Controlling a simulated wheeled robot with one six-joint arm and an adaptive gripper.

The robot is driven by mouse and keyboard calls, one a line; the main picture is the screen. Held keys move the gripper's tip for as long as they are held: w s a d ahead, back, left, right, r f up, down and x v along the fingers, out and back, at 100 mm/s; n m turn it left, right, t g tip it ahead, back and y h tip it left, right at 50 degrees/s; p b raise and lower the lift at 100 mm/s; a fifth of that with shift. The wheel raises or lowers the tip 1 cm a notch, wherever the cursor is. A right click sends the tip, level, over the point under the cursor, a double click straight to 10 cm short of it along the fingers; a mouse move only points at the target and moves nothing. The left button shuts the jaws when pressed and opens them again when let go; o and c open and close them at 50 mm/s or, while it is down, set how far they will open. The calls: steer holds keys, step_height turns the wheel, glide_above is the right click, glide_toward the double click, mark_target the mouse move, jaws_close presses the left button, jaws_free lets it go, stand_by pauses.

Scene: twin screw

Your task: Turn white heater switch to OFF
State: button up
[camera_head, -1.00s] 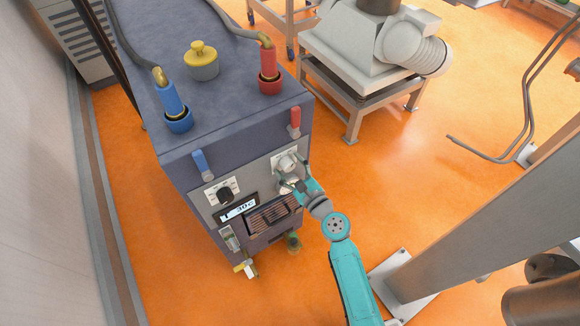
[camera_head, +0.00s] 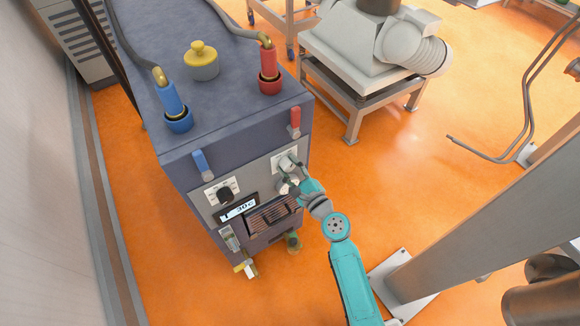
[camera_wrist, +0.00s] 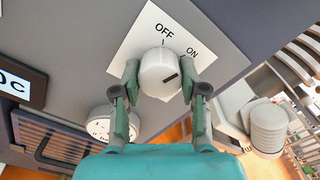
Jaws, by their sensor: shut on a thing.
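The white heater switch (camera_wrist: 158,72) is a round white knob on a white plate (camera_wrist: 130,62) printed OFF and ON. In the wrist view, its dark bar mark sits at the right of the knob face, nearer ON than OFF. My gripper (camera_wrist: 159,82) has one finger on each side of the knob and is shut on it. In the head view, the knob (camera_head: 287,163) is at the upper right of the heater front (camera_head: 243,190), and my gripper (camera_head: 290,178) partly covers it and its plate.
A black knob (camera_head: 225,194) and a temperature display (camera_head: 238,208) are left of the white switch. A second white dial (camera_wrist: 101,123) sits near the left finger in the wrist view. A grey machine on a stand (camera_head: 365,50) is behind, with open orange floor at right.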

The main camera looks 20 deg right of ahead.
steer(key=n, duration=0.4)
steer(key=shift+n, duration=0.3)
steer(key=n, duration=0.4)
steer(key=shift+n, duration=0.3)
steer(key=o, duration=1.1)
steer(key=shift+o, duration=0.2)
steer(key=v, duration=1.2)
